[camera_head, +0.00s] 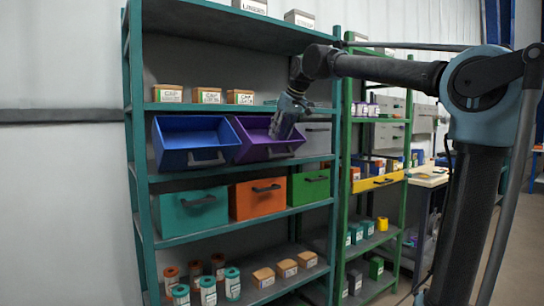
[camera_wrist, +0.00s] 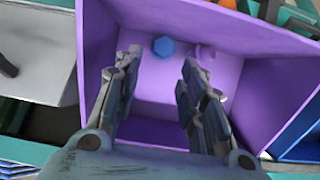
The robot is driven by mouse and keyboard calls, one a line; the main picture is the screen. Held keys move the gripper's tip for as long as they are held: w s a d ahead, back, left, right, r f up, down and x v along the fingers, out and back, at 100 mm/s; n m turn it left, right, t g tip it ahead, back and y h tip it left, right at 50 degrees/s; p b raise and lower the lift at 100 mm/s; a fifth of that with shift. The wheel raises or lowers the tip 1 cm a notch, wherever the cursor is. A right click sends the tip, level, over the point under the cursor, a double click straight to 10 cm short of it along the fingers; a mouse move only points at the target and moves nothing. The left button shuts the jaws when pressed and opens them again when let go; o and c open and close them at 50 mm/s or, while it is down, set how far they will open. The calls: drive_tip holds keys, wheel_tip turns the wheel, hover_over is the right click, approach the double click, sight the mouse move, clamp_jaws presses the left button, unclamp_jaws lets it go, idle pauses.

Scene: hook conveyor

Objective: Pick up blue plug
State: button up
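The blue plug (camera_wrist: 163,46) is a small blue piece with a many-sided outline, inside the purple bin (camera_wrist: 260,50) in the wrist view. It lies beyond my fingertips, between their lines, and nothing is gripped. My gripper (camera_wrist: 158,68) is open, its two fingers spread apart and pointing into the bin. In the head view my gripper (camera_head: 284,128) is over the right part of the purple bin (camera_head: 252,136), which is tilted out of a teal shelf. The blue plug cannot be seen in the head view.
A purple piece (camera_wrist: 203,52) lies right of the blue plug, near the right finger. A blue bin (camera_head: 190,140) stands tilted out left of the purple one, and a grey bin (camera_head: 316,136) is to its right. Small boxes (camera_head: 208,95) stand on the shelf above.

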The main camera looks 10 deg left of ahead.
drive_tip(key=shift+x, duration=3.8)
drive_tip(key=shift+a+r, duration=0.1)
drive_tip(key=shift+a, duration=0.05)
drive_tip(key=c, duration=0.6)
